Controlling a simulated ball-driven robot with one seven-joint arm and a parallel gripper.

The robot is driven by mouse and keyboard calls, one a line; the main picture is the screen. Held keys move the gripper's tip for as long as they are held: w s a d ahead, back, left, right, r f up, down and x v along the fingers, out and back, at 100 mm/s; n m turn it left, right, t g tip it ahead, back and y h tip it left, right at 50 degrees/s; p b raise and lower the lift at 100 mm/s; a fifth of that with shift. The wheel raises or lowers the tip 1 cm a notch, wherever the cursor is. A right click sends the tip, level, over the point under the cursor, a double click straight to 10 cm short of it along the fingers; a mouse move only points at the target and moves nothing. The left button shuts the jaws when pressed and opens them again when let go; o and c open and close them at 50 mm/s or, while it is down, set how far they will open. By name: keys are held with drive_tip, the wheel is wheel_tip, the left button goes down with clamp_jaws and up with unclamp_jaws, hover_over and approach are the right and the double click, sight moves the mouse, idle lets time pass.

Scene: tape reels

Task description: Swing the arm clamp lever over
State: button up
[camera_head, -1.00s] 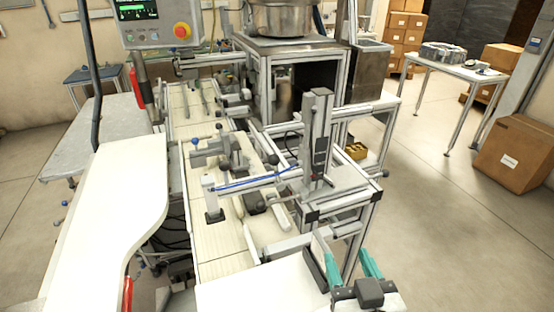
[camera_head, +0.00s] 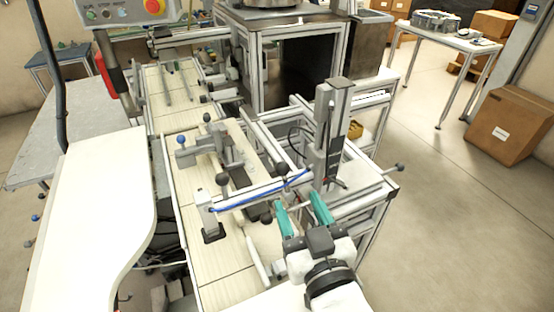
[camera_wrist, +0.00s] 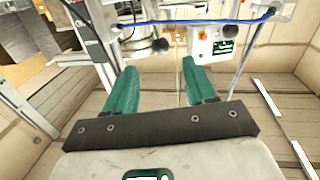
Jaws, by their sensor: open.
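The horizontal arm (camera_head: 255,192) carries a blue hose and runs from a light post (camera_head: 205,215) to the upright metal column (camera_head: 328,135). A small dark lever (camera_head: 337,183) shows at the column's foot, and a rod with a dark ball knob (camera_head: 399,167) sticks out at the right of the stand. I cannot tell which is the clamp lever. My gripper (camera_head: 296,200) is open, its teal fingers raised close to the arm, left of the column in the picture. In the wrist view my gripper (camera_wrist: 160,70) holds nothing visible; the hose-carrying arm (camera_wrist: 170,12) crosses above its fingertips.
A white curved worktop (camera_head: 95,225) lies at left. Several ball-knobbed parts stand on the pale conveyor (camera_head: 195,180). A control panel (camera_head: 130,12) hangs at upper left. A cardboard box (camera_head: 508,125) stands on the floor at right. The floor right of the stand is open.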

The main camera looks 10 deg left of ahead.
sight(285, 174)
drive_tip(key=x, duration=1)
drive_tip(key=shift+w, duration=0.2)
drive_tip(key=shift+c, duration=0.4)
clamp_jaws()
